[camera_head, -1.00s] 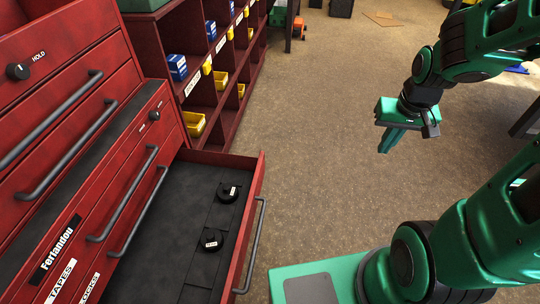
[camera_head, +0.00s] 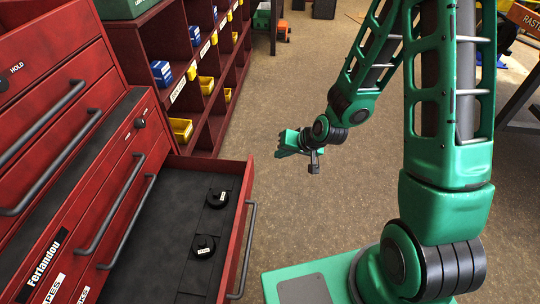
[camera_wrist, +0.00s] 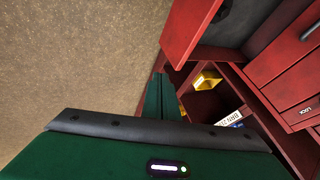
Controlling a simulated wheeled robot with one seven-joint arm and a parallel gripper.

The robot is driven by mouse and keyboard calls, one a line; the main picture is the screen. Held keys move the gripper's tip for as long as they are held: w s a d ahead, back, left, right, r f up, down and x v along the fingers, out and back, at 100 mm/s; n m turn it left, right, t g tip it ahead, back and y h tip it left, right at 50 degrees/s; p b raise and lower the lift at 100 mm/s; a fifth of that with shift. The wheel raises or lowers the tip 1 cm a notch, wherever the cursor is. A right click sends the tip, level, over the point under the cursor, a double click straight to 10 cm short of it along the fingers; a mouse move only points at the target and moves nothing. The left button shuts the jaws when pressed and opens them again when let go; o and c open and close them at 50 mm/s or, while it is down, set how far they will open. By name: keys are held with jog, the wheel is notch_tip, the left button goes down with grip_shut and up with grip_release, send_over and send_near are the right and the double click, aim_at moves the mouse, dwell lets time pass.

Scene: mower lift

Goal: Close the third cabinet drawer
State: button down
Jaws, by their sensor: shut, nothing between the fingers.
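The red cabinet's open drawer (camera_head: 238,218) sticks out to the right in the head view, with a dark bottom and a grey bar handle (camera_head: 247,248) on its front. Two black rolls (camera_head: 204,246) with white labels lie inside. My green gripper (camera_head: 281,153) is shut and empty, beyond and to the right of the drawer's far front corner, apart from it in the head view. In the wrist view, the gripper's fingers (camera_wrist: 164,97) point toward the red drawer front (camera_wrist: 188,32) and the shelving. Contact cannot be told there.
Red shelving (camera_head: 203,115) with yellow and blue bins stands beyond the cabinet. Other cabinet drawers with bar handles (camera_head: 128,205) are at the left.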

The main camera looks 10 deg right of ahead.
jog(key=w+a+f, duration=0.6)
jog(key=f, duration=0.1)
jog(key=shift+a+f, duration=0.25)
jog(key=shift+a, duration=0.1)
dwell(0.4)
